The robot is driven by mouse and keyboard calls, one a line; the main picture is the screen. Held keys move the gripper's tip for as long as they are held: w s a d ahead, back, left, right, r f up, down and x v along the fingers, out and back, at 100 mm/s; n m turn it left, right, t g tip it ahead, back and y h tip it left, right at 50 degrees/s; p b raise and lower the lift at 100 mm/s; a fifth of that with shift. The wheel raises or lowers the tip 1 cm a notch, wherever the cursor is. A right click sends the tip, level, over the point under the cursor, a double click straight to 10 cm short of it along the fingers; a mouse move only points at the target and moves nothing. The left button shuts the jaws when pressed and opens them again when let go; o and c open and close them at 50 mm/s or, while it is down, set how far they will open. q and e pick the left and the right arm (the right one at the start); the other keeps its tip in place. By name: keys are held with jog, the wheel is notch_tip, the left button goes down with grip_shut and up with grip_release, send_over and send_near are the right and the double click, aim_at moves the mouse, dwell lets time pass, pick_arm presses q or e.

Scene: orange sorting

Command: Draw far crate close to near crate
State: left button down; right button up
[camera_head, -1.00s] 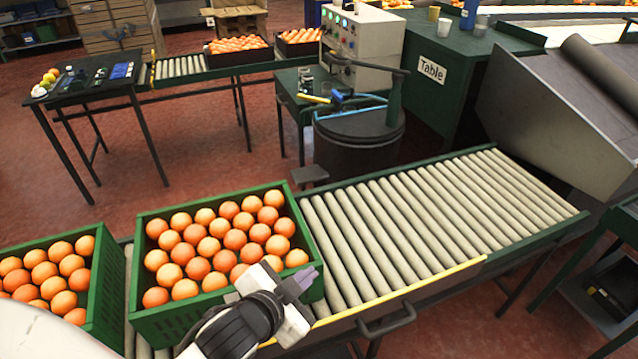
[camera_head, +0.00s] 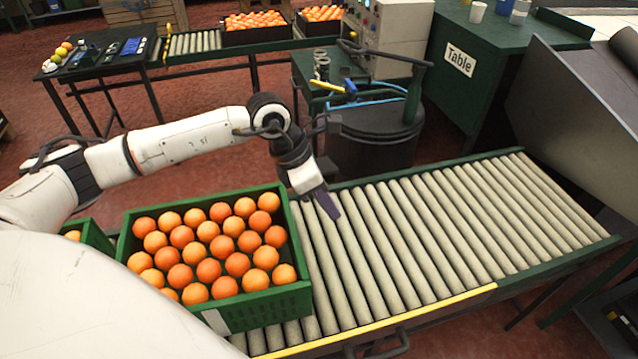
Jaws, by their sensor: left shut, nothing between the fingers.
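A green crate (camera_head: 270,308) full of oranges sits on the roller conveyor, left of the picture's middle. A second green crate (camera_head: 93,238) with oranges stands to its left, mostly hidden behind my arm and body. The width of any gap between the crates is hard to tell. My left gripper (camera_head: 328,204) points down over the rollers, just right of the full crate's right wall. Its fingers are shut and empty, and I cannot tell whether they touch the wall. My right gripper is not in view.
The roller conveyor (camera_head: 430,235) is bare to the right of the crate. A dark round drum (camera_head: 375,150) stands behind it, close to my left wrist. A grey chute (camera_head: 580,150) rises at the right. Another conveyor with orange crates (camera_head: 257,35) is at the back.

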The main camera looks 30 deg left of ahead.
aim_at(286, 230)
pick_arm(q)
jog(key=a+y, duration=0.2)
jog(key=a, duration=0.2)
notch_tip(286, 230, down, 12)
jog(key=b, duration=0.8)
jog(key=s+a, duration=0.6)
jog(key=shift+s+a+r, duration=0.1)
jog(key=shift+a+r, duration=0.15)
jog(key=shift+a, duration=0.05)
jog(key=shift+d, duration=0.2)
jog(key=shift+w+d, duration=0.45)
jog(key=shift+w, duration=0.15)
jog(key=shift+w+d, duration=0.4)
jog(key=shift+w, duration=0.2)
jog(key=shift+r, duration=0.25)
notch_tip(286, 230, up, 12)
jog(key=p, duration=0.7)
jog(key=shift+f, duration=0.15)
